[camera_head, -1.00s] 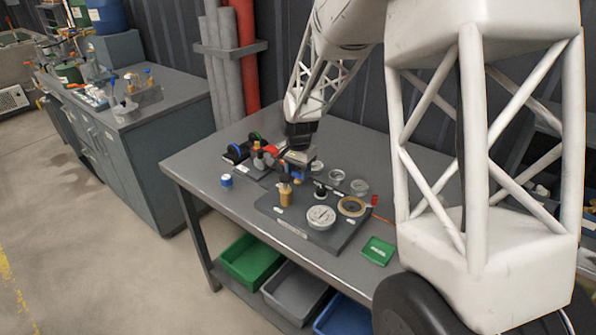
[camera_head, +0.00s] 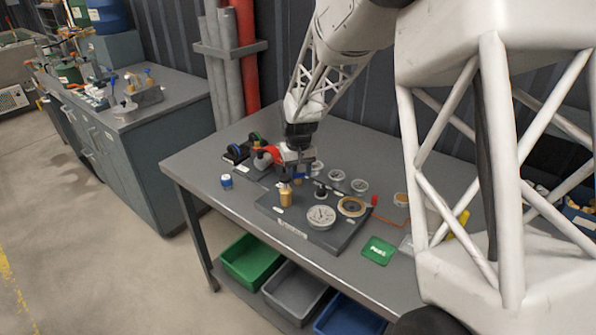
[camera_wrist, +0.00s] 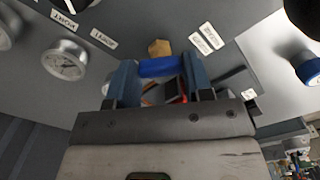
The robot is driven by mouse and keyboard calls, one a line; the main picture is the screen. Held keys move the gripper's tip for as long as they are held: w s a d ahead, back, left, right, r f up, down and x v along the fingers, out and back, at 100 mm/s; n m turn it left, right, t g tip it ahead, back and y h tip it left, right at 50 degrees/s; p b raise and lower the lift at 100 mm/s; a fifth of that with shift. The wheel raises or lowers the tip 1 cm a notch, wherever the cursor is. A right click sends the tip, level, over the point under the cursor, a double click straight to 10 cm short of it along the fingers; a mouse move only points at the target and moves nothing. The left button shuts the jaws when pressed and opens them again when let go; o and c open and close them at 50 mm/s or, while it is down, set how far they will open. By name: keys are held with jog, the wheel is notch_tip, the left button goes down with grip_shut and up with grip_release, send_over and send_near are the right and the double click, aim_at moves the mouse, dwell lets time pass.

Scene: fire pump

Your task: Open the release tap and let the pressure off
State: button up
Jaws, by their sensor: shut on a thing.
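In the wrist view, a bright blue handle (camera_wrist: 160,66) lies across between my gripper's fingertips (camera_wrist: 160,78), with a brass hex fitting (camera_wrist: 159,47) just beyond it. I take this handle for the release tap's; its turned angle is hard to judge. My gripper is shut on it.
A ring-shaped brass part (camera_head: 352,206) is right of the gauge. A green plate (camera_head: 378,250) with pale lettering lies at the bench's front edge. A blue-capped item (camera_head: 226,181) stands left of the board. The bench's left front is clear.

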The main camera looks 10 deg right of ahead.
jog(key=n, duration=0.7)
jog(key=shift+r, duration=0.1)
dwell(0.4)
jog(key=o, duration=0.9)
jog(key=shift+r, duration=3.85)
